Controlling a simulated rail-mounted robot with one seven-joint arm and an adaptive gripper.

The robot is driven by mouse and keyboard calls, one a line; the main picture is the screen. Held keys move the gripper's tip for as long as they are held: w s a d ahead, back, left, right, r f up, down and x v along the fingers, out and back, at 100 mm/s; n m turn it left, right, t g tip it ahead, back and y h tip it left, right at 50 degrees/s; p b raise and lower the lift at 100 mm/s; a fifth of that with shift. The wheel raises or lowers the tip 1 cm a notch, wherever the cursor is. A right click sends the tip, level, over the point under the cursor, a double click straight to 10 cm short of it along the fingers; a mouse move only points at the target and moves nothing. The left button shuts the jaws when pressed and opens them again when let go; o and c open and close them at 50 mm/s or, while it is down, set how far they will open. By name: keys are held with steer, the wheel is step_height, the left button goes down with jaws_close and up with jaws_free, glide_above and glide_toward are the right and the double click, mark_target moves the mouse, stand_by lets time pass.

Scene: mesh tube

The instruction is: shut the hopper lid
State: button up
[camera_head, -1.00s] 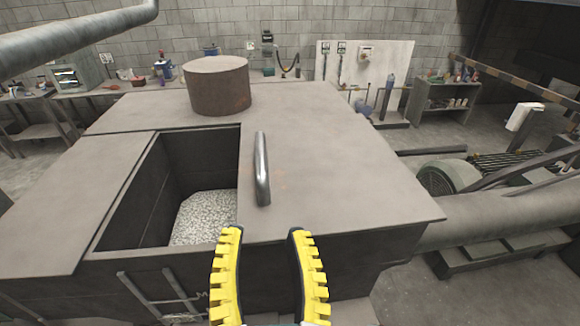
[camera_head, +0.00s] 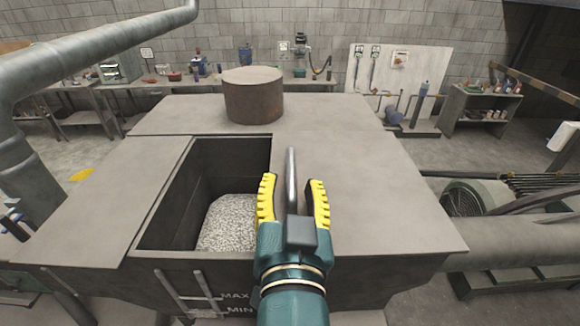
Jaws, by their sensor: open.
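The hopper (camera_head: 150,245) is a large grey metal box with a rectangular opening in its top. The opening stands uncovered and shows pale granular material (camera_head: 228,225) inside. The lid (camera_head: 365,190) appears to be the flat plate to the right of the opening, with an upright metal bar handle (camera_head: 291,168) near its left edge. My gripper (camera_head: 292,190) is open, its yellow-padded fingers to the left and right of the handle in the picture. I cannot tell whether either finger touches it. The lower part of the handle is hidden by my gripper.
A rusty round cylinder (camera_head: 253,97) stands on the hopper top behind the opening. A thick pipe (camera_head: 95,45) crosses the upper left. A motor (camera_head: 478,199) and large pipe lie to the right. Workbenches line the back wall.

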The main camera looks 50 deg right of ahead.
steer(key=shift+x, duration=0.8)
steer(key=shift+o, duration=0.2)
jaws_close()
steer(key=shift+a, duration=0.1)
